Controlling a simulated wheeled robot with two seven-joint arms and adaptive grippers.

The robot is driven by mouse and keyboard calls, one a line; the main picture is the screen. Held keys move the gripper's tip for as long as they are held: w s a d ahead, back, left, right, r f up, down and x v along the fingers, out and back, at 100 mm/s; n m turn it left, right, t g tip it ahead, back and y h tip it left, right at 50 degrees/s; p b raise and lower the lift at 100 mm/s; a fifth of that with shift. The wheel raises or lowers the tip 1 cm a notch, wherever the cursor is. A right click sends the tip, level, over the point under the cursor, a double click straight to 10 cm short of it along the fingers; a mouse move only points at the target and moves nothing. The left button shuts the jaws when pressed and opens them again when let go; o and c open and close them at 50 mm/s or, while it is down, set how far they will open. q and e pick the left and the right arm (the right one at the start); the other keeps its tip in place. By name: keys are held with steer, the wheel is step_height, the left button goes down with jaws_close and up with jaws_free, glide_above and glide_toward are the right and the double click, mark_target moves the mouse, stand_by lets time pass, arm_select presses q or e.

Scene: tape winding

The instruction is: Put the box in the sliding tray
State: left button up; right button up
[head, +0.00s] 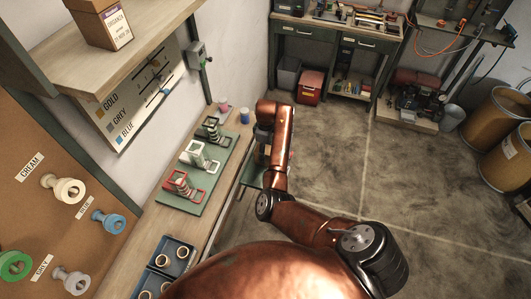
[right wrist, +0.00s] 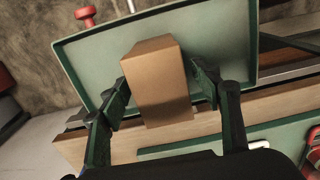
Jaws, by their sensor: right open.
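A plain brown box (right wrist: 158,90) stands between the fingers of my right gripper (right wrist: 162,92) in the right wrist view. The fingers are open, one on each side of the box; whether either touches it I cannot tell. Behind the box is the pale green sliding tray (right wrist: 225,35) with a raised dark green rim and a red knob. The box overlaps the tray and its near edge in this view; its base is hidden. In the head view the tray (head: 250,178) shows only partly beside the bench, behind my right arm. My left gripper is not in view.
The wooden bench (head: 224,172) runs along the wall, with a green board (head: 175,200) of red, white and dark frames. Blue bins (head: 170,258) with rings stand nearer. A shelf (head: 150,38) with a carton overhangs the left.

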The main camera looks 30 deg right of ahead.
step_height(320, 180, up, 10)
steer(key=shift+f, duration=0.1)
steer(key=shift+r, duration=0.65)
